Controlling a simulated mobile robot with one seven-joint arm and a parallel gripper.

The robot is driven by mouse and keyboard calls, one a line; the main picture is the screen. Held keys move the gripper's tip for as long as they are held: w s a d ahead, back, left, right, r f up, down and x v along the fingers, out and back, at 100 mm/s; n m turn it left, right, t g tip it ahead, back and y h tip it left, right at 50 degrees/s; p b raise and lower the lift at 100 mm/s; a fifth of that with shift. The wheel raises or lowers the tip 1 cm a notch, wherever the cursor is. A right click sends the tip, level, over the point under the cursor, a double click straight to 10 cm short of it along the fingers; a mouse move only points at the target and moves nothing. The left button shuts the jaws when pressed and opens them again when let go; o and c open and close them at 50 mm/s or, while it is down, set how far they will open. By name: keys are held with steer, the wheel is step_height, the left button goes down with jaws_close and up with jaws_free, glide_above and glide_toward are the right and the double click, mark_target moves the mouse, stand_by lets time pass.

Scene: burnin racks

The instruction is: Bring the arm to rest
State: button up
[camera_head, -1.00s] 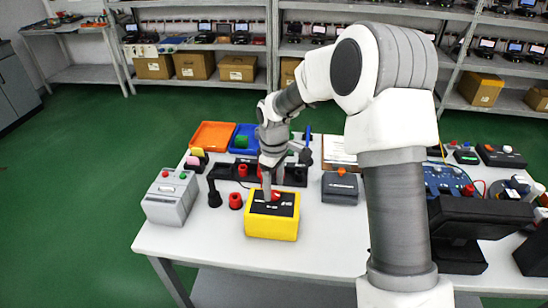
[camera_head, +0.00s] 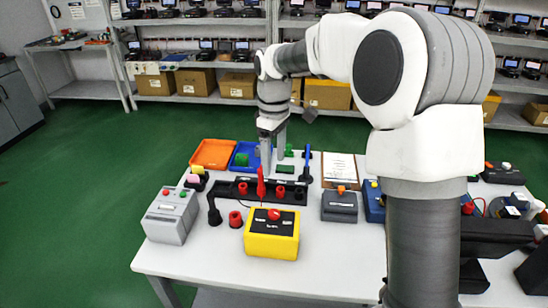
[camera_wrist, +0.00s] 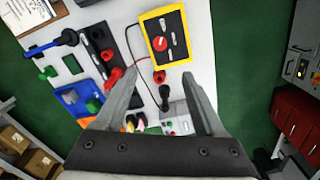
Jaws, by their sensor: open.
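My gripper (camera_head: 272,165) is open and empty, raised above the back half of the white table (camera_head: 185,255), with its fingers pointing down. In the wrist view both fingers (camera_wrist: 163,75) are spread wide with nothing held between them. The yellow box with a red knob (camera_head: 272,240) stands apart from the gripper, at the table's front; it also shows in the wrist view (camera_wrist: 181,57). My arm hides part of the table's right side.
A black rack (camera_head: 228,187) with red pieces lies below the gripper. An orange tray (camera_head: 211,153), blue tray (camera_head: 239,157), grey box (camera_head: 168,222), dark box (camera_head: 339,208) and clipboard (camera_head: 340,170) surround it. Shelves stand behind; the green floor at left is clear.

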steer(key=s+d+r+m+t, duration=0.2)
steer(key=s+d+r+m, duration=0.25)
steer(key=s, duration=0.55)
steer(key=s+d+r+m+t, duration=0.25)
steer(key=s+d+r, duration=0.2)
steer(key=s, duration=0.55)
steer(key=s+d+f+m+t, duration=0.1)
steer(key=s+f+m, duration=0.1)
steer(key=s+m, duration=0.2)
steer(key=s, duration=0.3)
steer(key=shift+s+d, duration=0.2)
steer(key=shift+s, duration=0.1)
